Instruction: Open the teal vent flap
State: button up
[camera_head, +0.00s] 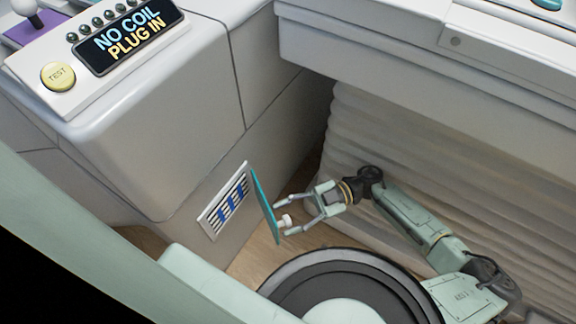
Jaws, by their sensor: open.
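The teal vent flap (264,205) stands swung out from the low wall, at the right edge of the vent (226,202). The vent's slats and blue bars show uncovered. A small white knob (286,220) sticks out from the right face of the flap. My gripper (283,219) is open, with its two fingers pointing left at the flap, one on each side of the knob. I cannot tell whether the fingertips touch the knob or the flap.
A console with a yellow TEST button (58,75) and a display (129,37) reading "NO COIL PLUG IN" juts out above the vent. A pale ribbed wall (400,140) stands behind my arm. Some wooden floor (255,262) shows below the vent.

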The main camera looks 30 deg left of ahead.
notch_tip(320, 180, up, 7)
jog(key=shift+r, duration=0.15)
